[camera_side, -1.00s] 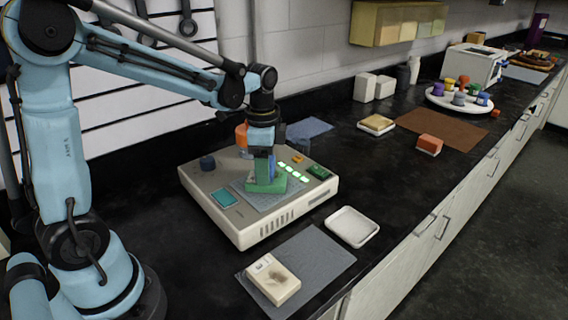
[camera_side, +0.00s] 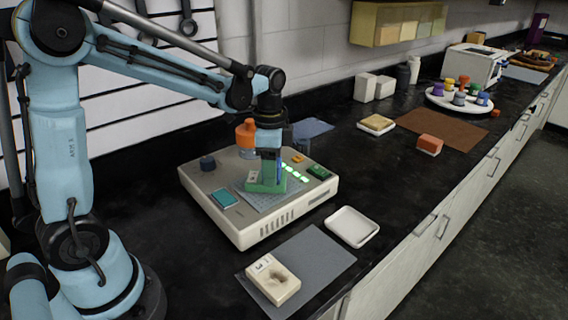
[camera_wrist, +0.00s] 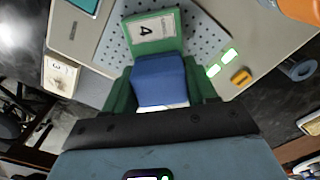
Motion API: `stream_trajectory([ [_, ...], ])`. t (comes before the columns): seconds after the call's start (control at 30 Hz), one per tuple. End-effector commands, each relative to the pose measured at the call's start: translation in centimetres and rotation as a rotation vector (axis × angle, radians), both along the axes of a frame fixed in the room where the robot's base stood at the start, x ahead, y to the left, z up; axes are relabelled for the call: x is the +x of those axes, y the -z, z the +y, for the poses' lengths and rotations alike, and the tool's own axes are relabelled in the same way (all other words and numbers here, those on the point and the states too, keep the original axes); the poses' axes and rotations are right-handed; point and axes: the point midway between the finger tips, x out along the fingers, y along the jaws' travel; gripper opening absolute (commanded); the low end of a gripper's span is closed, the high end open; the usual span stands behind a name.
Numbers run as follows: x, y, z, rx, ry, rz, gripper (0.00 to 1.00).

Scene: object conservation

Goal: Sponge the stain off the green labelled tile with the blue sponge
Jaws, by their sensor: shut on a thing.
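A green tile (camera_wrist: 142,28) with a white label reading 4 lies on the perforated grey plate (camera_wrist: 203,45) of the bench device. It also shows in the side view (camera_side: 256,187). My gripper (camera_wrist: 160,88) is shut on the blue sponge (camera_wrist: 158,72), with a green piece at either side. The sponge is over the near part of the tile and hides it; I cannot tell how firmly they touch. No stain shows on the tile's visible part. In the side view my gripper (camera_side: 269,168) points down over the tile.
A cream tile (camera_side: 284,286) with a dark mark lies on the grey mat (camera_side: 322,255) in front. A white tray (camera_side: 352,226) is to the right. An orange-capped bottle (camera_side: 246,132) stands close behind my gripper. A red-brown block (camera_side: 429,145) is farther right. Black counter is clear between.

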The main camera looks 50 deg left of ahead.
Motion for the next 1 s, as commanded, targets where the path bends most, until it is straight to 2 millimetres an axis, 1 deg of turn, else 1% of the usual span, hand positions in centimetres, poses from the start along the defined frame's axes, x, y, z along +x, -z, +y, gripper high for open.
stream_trajectory([
  [0.2, -1.5, 0.0, 1.5, 0.001, -0.004, 0.001, 0.24],
  [0.27, -1.4, -0.4, 1.4, 0.001, -0.001, 0.001, 0.24],
  [0.33, -1.5, -2.2, 1.4, 0.001, -0.001, 0.001, 0.24],
  [1.0, -1.4, -7.9, 1.4, 0.001, -0.001, 0.001, 0.24],
])
